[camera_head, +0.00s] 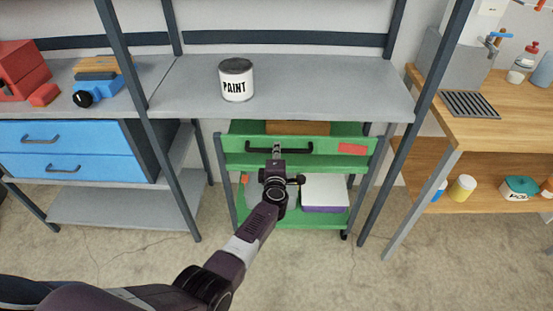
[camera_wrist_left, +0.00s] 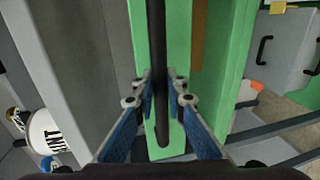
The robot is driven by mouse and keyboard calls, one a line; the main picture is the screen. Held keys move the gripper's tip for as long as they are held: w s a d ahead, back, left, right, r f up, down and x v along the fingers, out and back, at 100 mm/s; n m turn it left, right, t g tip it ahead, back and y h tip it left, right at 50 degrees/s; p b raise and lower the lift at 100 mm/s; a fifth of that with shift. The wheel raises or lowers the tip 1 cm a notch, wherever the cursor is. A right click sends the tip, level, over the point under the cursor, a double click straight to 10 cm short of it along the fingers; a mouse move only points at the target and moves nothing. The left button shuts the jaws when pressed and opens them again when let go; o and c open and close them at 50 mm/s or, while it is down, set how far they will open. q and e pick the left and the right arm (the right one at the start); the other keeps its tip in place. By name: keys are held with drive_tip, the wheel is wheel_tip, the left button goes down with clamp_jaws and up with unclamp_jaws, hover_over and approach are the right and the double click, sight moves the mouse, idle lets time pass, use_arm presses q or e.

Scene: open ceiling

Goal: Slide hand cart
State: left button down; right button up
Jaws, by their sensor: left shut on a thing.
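The green hand cart (camera_head: 330,160) stands under the grey shelf, between dark shelf posts. A black bar handle (camera_head: 300,148) is fixed across its front panel. My left gripper (camera_head: 277,150) reaches the handle from the front and is shut on it, left of the panel's middle. In the left wrist view the dark handle (camera_wrist_left: 160,50) runs between the two fingers (camera_wrist_left: 160,88), against the green panel (camera_wrist_left: 179,40). My left arm hides part of the cart's lower tier. My right gripper is in neither view.
A paint can (camera_head: 236,82) stands on the grey shelf (camera_head: 320,90) above the cart. Blue drawers (camera_head: 70,165) are to the left, a wooden workbench (camera_head: 500,130) to the right. A white and purple box (camera_head: 325,192) sits on the cart's lower tier. The concrete floor (camera_head: 320,265) in front is clear.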

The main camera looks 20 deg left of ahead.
use_arm(q)
drive_tip(key=shift+w+r, duration=0.15)
drive_tip(key=shift+r, duration=0.1)
drive_tip(key=c, duration=2.4)
unclamp_jaws()
drive_tip(key=o, duration=0.4)
drive_tip(key=shift+w+f, duration=0.15)
drive_tip(key=shift+f, duration=0.05)
drive_tip(key=shift+o, duration=0.2)
drive_tip(key=shift+s, duration=0.4)
drive_tip(key=f+p+v, duration=0.1)
drive_tip(key=f+v, duration=0.2)
drive_tip(key=v, duration=1.1)
drive_tip(key=s+f+p+v, duration=0.1)
drive_tip(key=f+p+v, duration=0.1)
drive_tip(key=v, duration=1.3)
drive_tip(key=shift+s+d+f+p, duration=0.3)
drive_tip(key=shift+d+f, duration=0.1)
drive_tip(key=shift+f, duration=0.2)
